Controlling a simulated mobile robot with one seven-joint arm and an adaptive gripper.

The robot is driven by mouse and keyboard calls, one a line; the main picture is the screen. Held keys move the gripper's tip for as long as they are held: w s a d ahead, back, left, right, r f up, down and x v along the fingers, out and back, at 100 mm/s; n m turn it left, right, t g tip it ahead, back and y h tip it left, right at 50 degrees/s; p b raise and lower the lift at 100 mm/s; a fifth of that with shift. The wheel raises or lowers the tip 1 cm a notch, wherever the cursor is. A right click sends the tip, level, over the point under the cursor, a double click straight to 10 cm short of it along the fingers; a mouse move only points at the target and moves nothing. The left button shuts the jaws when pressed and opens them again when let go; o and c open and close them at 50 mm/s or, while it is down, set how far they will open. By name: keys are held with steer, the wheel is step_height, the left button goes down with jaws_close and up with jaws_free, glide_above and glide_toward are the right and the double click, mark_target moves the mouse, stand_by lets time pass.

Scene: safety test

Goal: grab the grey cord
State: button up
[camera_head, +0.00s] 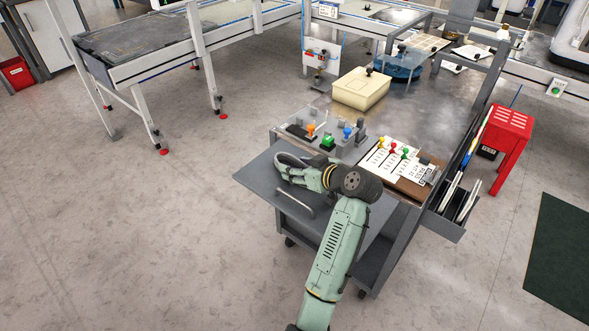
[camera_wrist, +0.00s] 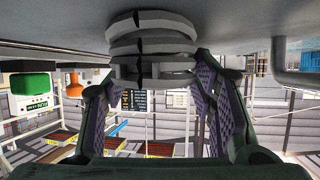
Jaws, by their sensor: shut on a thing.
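The grey cord (camera_wrist: 152,46) shows as a thick stacked coil between the fingers of my gripper (camera_wrist: 155,82) in the wrist view. The fingers press on it from both sides. In the head view, my gripper (camera_head: 287,172) is low over the dark grey side shelf (camera_head: 262,183) of the bench. Part of the grey cord (camera_head: 290,158) shows as a loop beside the fingers; my gripper and wrist hide the rest. I cannot tell whether the cord is touching the shelf.
A grey bar handle (camera_head: 295,199) lies near my gripper on the shelf. Behind are orange (camera_head: 310,129), green (camera_head: 328,141) and blue (camera_head: 347,132) controls. The floor to the left is clear.

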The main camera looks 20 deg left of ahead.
steer(key=shift+c, duration=0.6)
steer(key=shift+r, duration=0.15)
